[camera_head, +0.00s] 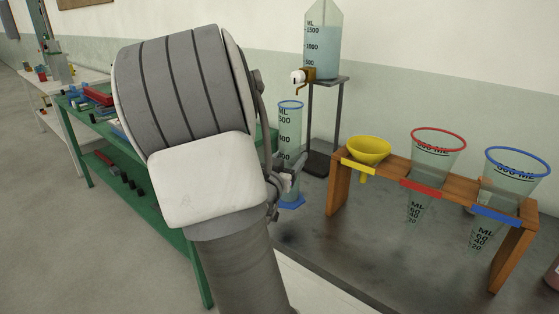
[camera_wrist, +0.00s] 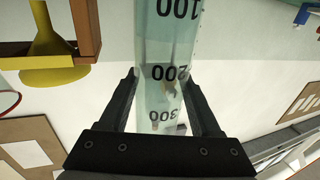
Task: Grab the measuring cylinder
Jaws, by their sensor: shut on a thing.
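The measuring cylinder (camera_head: 290,125) is a tall clear tube with a blue rim, black scale marks and a blue foot (camera_head: 291,201). It stands upright on the dark bench top in the head view, behind my arm. My gripper (camera_head: 287,170) is at its lower half, partly hidden by my own wrist. In the wrist view the cylinder (camera_wrist: 166,60) appears upside down and runs between the two dark fingers of my gripper (camera_wrist: 165,85). The fingers are shut on it, one on each side.
A wooden rack (camera_head: 390,169) to the right holds a yellow funnel (camera_head: 369,150) and two conical vessels, red-rimmed (camera_head: 437,158) and blue-rimmed (camera_head: 513,170). A bottle of blue liquid (camera_head: 323,52) with a tap stands on a metal stand (camera_head: 344,95) behind. Green tables (camera_head: 140,185) stand left.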

